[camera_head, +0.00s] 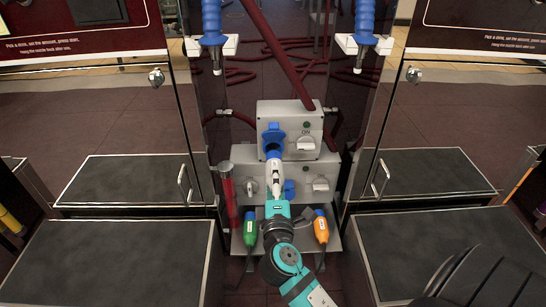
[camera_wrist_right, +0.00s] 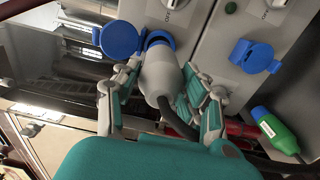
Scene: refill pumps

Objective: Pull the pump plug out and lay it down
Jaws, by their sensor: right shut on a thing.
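The pump plug is a pale grey body with a blue collar (camera_wrist_right: 162,72). It also shows in the head view (camera_head: 277,157), in front of the upper grey socket box (camera_head: 296,115). Its collar is at the mouth of the upper socket, whose blue lid (camera_wrist_right: 121,39) is raised; I cannot tell how far in it sits. My right gripper (camera_head: 279,190) comes up from below and is shut on the plug, with a teal-padded finger on each side in the right wrist view (camera_wrist_right: 150,97). A dark cable leaves the plug's rear. My left gripper is not in view.
The lower socket box (camera_head: 250,159) has a blue-lidded socket (camera_head: 289,190). A green plug (camera_head: 250,229) and an orange plug (camera_head: 321,228) stand below it. Cabinets with dark flat tops (camera_head: 125,180) flank the boxes. Blue nozzles (camera_head: 212,22) hang above.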

